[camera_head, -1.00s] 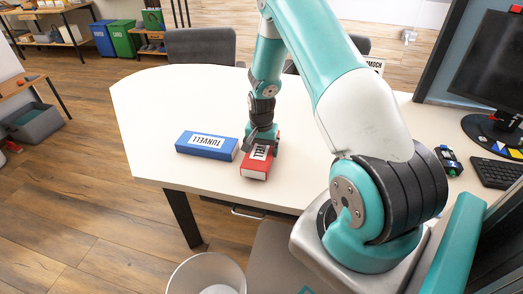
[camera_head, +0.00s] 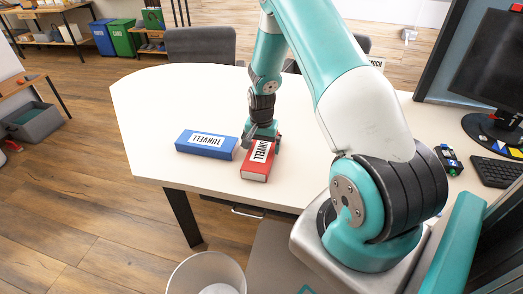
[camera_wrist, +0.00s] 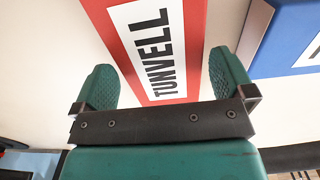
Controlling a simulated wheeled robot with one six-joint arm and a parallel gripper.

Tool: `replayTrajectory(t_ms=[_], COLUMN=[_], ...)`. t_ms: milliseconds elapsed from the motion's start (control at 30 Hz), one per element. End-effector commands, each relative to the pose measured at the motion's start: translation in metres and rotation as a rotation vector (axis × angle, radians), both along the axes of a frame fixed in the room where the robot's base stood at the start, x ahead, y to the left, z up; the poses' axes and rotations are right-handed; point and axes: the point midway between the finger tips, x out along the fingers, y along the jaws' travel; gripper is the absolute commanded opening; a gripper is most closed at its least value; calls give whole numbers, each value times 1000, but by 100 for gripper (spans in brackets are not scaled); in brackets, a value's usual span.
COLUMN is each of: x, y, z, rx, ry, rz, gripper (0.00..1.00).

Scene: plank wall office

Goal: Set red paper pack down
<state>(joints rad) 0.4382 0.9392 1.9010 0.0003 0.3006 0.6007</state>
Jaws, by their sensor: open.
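The red paper pack (camera_head: 256,174) with a white TUNVELL label lies flat on the white table (camera_head: 150,110), near its front edge. It also shows in the wrist view (camera_wrist: 192,50), running between and beyond my fingers. My gripper (camera_head: 261,135) is at the far end of the pack. In the wrist view my gripper (camera_wrist: 160,80) is open, with clear gaps between the green finger pads and the pack's sides.
A blue paper pack (camera_head: 206,145) lies just left of the red one, with a small gap. A bin (camera_head: 207,275) stands on the floor below the front edge. A monitor and keyboard (camera_head: 497,172) are at the right. The table's left part is clear.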

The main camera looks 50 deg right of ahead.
Motion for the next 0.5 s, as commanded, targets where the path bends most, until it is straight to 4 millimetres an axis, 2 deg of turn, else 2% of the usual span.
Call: replayTrajectory(t_ms=[100,300,500], x=[1,1,0], y=[0,0,0], z=[27,70,94], rx=[-3,-2,0], ry=[-6,-5,-1], rz=[0,0,1], gripper=[100,100,100])
